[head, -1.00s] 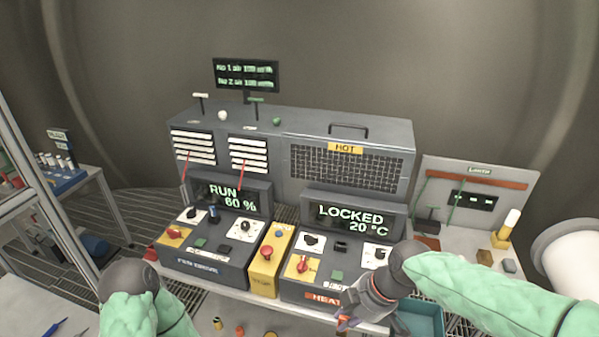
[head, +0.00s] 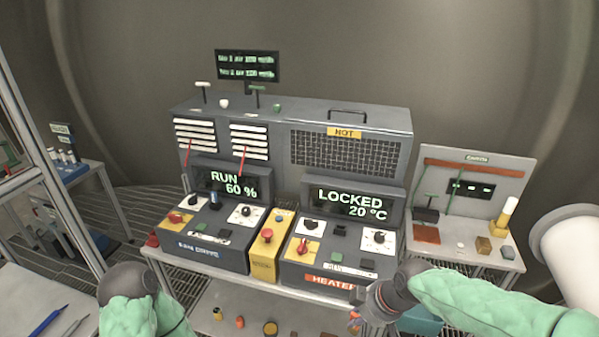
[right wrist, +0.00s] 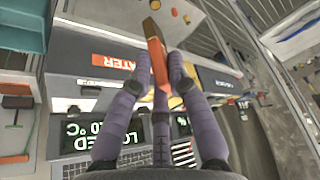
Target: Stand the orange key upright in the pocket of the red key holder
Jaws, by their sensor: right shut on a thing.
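My right gripper (head: 357,320) is at the lower right of the head view, by the front edge of the heater panel.
The grey control bench (head: 210,245) fills the middle, with knobs and a yellow block (head: 266,255). A teal bin (head: 422,322) is beside my right gripper. The right-hand table (head: 508,262) holds small blocks. Small items stand on the bench's lower shelf (head: 300,318).

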